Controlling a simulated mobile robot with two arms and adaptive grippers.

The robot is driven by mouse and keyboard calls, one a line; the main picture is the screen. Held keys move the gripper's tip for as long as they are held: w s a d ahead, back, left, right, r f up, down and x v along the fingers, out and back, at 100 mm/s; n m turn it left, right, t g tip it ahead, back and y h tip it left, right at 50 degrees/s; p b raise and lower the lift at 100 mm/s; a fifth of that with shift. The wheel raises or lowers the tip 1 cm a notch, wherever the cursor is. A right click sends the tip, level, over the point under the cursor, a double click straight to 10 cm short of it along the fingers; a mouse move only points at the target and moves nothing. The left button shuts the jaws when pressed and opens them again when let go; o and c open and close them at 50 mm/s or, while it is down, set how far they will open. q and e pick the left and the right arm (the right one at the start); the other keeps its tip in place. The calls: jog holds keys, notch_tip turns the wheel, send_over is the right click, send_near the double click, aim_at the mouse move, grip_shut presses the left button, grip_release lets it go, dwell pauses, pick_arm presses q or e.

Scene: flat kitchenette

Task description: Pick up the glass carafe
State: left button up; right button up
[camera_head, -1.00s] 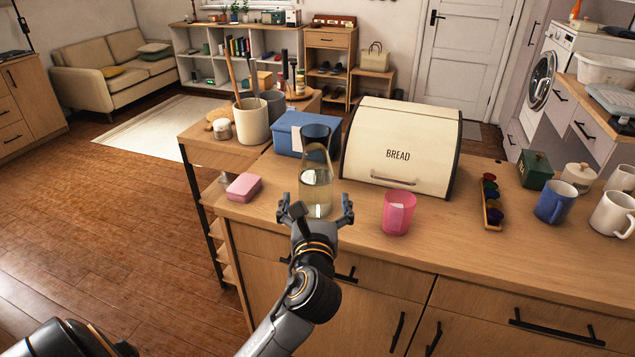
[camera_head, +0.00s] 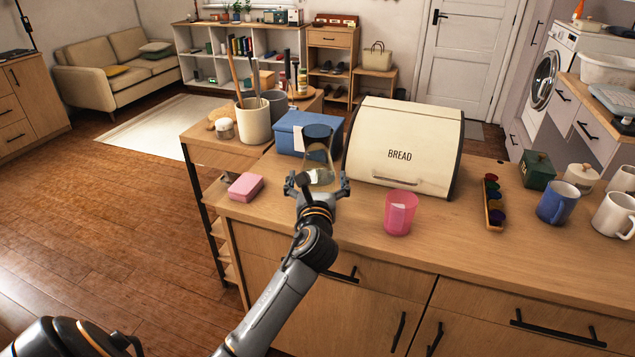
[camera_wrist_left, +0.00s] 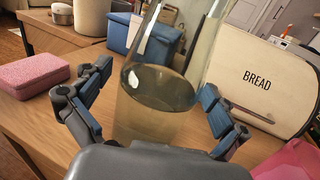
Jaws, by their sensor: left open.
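The glass carafe (camera_head: 319,154) stands upright on the wooden counter, part-filled with clear liquid. My left gripper (camera_head: 317,185) is at its near side, open, with one finger on each side of the glass. In the left wrist view the carafe (camera_wrist_left: 158,95) stands between the two blue-padded fingers of the left gripper (camera_wrist_left: 155,105). A small gap shows on the left side; on the right I cannot tell whether the pad touches. The gripper hides the carafe's lower part in the head view. My right gripper is not in view.
A pink box (camera_head: 245,186) lies left of the carafe. A pink cup (camera_head: 399,212) stands to the right. A bread bin (camera_head: 405,148) and a blue box (camera_head: 291,137) stand close behind. A utensil crock (camera_head: 254,122) is further left.

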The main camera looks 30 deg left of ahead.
pick_arm(q)
jog(key=shift+c, duration=0.2)
jog(key=c, duration=1.8)
jog(key=shift+r, duration=0.15)
jog(key=shift+c, duration=0.4)
jog(key=shift+r, duration=0.1)
